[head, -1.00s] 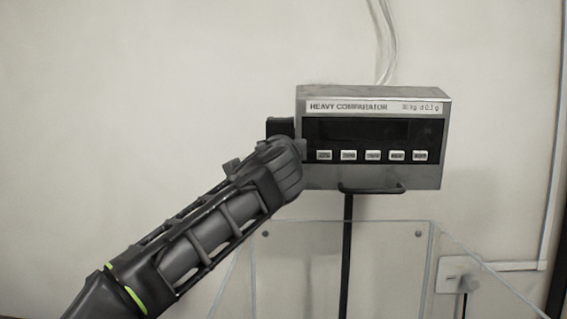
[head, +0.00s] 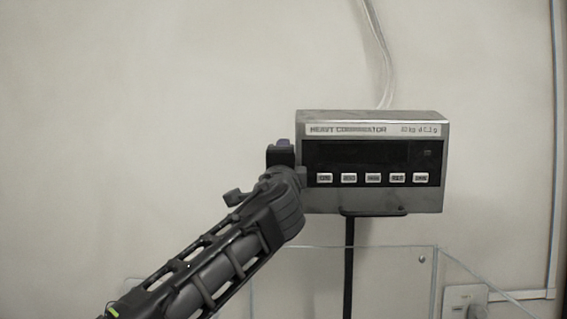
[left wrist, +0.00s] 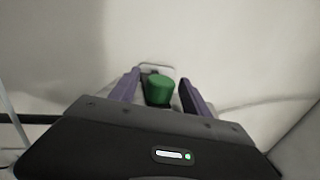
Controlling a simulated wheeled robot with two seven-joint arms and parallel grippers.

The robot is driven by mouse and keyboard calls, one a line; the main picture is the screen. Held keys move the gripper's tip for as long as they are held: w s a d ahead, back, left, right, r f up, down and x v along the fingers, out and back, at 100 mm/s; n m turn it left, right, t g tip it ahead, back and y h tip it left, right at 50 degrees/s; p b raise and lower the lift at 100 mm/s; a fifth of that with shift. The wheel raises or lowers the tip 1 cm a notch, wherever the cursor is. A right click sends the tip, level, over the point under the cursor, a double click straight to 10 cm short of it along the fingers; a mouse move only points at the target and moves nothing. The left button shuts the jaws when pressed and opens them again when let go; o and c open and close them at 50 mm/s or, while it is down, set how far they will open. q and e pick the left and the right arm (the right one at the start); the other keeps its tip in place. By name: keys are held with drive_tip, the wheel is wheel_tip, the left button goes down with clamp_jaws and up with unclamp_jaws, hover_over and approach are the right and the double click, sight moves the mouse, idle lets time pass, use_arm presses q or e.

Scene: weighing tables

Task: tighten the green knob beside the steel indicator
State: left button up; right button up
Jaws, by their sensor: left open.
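The steel indicator (head: 372,162) stands on a dark post in the head view, its face toward me. The green knob (left wrist: 159,90) shows in the left wrist view, in front of a pale plate on the wall. My left gripper (left wrist: 158,88) is open, with one purple-grey finger on each side of the knob. I cannot tell whether the fingers touch it. In the head view my left gripper (head: 283,157) is at the indicator's left edge, and the knob is hidden there. My right gripper is not in view.
A clear-walled enclosure (head: 400,262) stands below the indicator. A cable (head: 377,45) runs up the wall behind it. A wall socket (head: 465,297) and trunking are at the lower right. The wall left of the indicator is bare.

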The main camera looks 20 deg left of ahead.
use_arm(q)
drive_tip(key=shift+s+d+f+b, duration=0.15)
drive_tip(key=shift+s+f+b, duration=0.05)
drive_tip(key=shift+s+b, duration=0.25)
drive_tip(key=b+v, duration=0.2)
drive_tip(key=v, duration=0.4)
drive_tip(key=shift+s+b, duration=0.35)
drive_tip(key=shift+d, duration=0.15)
